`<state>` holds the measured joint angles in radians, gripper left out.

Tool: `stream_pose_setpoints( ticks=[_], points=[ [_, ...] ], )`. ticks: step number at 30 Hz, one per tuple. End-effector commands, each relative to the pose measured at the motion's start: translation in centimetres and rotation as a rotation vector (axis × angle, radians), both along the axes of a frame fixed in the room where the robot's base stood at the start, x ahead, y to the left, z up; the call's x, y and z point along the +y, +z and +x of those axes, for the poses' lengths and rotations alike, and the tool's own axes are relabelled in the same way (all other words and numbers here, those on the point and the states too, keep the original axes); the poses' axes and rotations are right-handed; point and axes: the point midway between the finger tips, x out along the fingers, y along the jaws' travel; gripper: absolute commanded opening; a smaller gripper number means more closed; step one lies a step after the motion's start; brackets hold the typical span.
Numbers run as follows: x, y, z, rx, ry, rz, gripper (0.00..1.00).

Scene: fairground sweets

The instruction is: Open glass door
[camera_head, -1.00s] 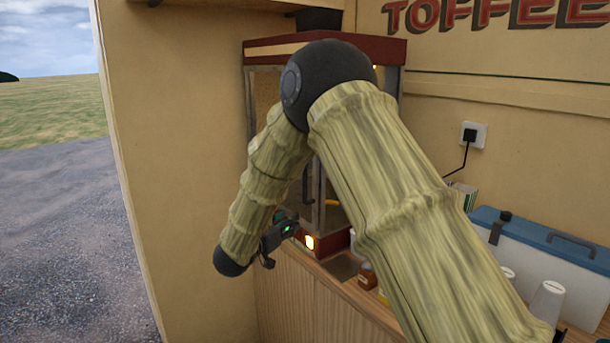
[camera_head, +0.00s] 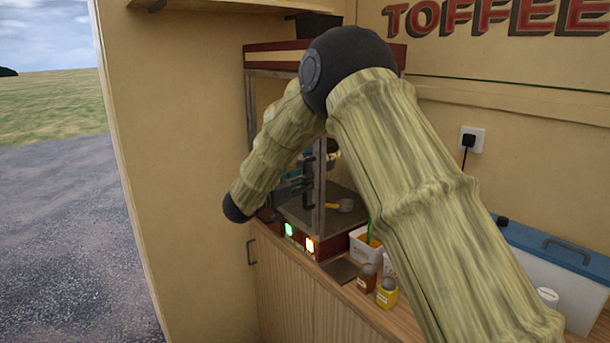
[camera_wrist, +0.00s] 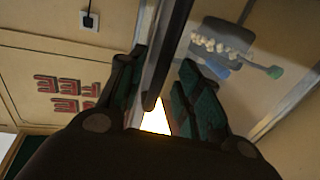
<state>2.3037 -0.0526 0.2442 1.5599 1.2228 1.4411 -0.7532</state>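The popcorn cabinet with a red top (camera_head: 275,55) stands on the wooden counter, its glass front partly hidden by my arm. A metal upright of the glass door (camera_head: 321,185) shows just right of my gripper (camera_head: 290,186). In the wrist view, my gripper (camera_wrist: 162,90) is open, with a finger on each side of a dark bar (camera_wrist: 165,50) that looks like the door handle.
A blue-lidded cool box (camera_head: 560,255) is farther right. A side wall (camera_head: 175,180) is at left.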

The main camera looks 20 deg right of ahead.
Motion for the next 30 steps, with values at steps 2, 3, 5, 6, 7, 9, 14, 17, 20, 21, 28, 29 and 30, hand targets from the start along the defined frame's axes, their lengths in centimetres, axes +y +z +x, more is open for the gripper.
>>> stream_pose_setpoints(
  ticks=[2, 3, 5, 6, 7, 9, 14, 17, 20, 21, 28, 29, 30],
  points=[
    [-0.7, 0.2, 0.4, -0.001, -0.001, 0.001, 0.35],
    [-1.0, 0.2, 0.6, -0.001, -0.002, 0.001, 0.35],
    [-1.4, 0.1, 0.8, -0.001, -0.002, 0.001, 0.35],
    [-1.5, 0.1, 0.9, 0.000, -0.002, 0.000, 0.35],
    [-1.6, 0.0, 0.9, 0.000, -0.002, 0.000, 0.35],
    [-1.7, 0.0, 1.0, 0.000, -0.001, 0.000, 0.35],
    [-1.7, 0.0, 1.0, -0.001, -0.001, -0.001, 0.35],
    [-1.7, 0.0, 1.0, -0.001, -0.001, -0.001, 0.33],
    [-1.7, 0.0, 1.0, -0.001, -0.001, -0.001, 0.14],
    [-1.7, 0.0, 1.0, -0.001, -0.001, -0.001, 0.07],
    [-1.7, 0.0, 1.0, -0.001, -0.001, -0.001, 0.00],
    [-1.7, 0.0, 1.0, -0.001, -0.001, -0.001, 0.00],
    [-1.7, 0.0, 1.0, -0.001, -0.001, -0.001, 0.00]
  ],
)
